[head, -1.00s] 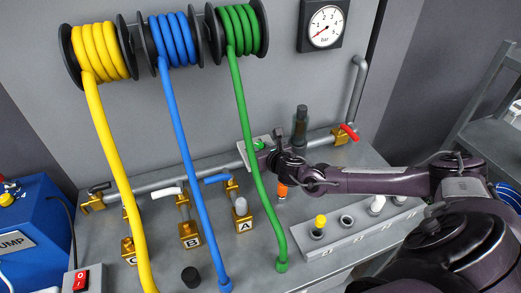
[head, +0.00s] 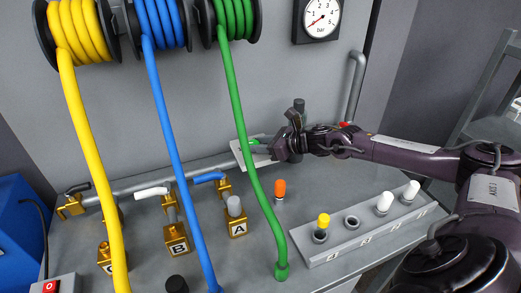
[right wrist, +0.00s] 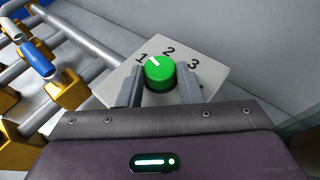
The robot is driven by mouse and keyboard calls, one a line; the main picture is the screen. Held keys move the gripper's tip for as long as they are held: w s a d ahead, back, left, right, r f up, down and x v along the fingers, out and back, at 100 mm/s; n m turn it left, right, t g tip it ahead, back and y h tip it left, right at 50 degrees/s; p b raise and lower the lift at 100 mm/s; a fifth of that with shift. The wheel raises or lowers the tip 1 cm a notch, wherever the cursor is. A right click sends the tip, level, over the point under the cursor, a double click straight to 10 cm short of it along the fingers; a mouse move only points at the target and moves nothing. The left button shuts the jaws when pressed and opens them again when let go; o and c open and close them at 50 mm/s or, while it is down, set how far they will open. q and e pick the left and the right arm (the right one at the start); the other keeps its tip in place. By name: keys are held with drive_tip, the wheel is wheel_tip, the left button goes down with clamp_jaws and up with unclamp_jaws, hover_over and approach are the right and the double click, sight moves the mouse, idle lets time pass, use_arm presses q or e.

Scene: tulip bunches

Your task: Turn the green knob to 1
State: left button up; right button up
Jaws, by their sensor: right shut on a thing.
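The green knob (right wrist: 159,72) sits on a pale plate (right wrist: 115,91) marked 1, 2, 3 and a partly hidden further number. Its white pointer line faces up-left, between the 1 and the 2 in the right wrist view. My right gripper (right wrist: 159,84) is shut on the knob, one finger on each side. In the head view, the plate (head: 240,153) is at the back of the bench and only a sliver of the knob (head: 254,142) shows beside my right gripper (head: 266,149). My left gripper is not in view.
The green hose (head: 243,125) hangs just in front of the plate. A grey pipe (head: 140,185) with valves runs left of it. An orange-topped plug (head: 280,189) and a grey block (head: 345,238) with yellow and white plugs stand in front. A pressure gauge (head: 321,19) hangs above.

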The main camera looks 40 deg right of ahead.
drive_tip(key=shift+r, duration=0.1)
idle(0.3)
drive_tip(key=o, duration=1)
drive_tip(key=shift+s+d, duration=0.4)
drive_tip(key=shift+s, duration=0.05)
drive_tip(key=shift+r+b+v, duration=0.2)
drive_tip(key=shift+b+v, duration=0.85)
drive_tip(key=shift+v, duration=2.25)
drive_tip(key=shift+a, duration=0.1)
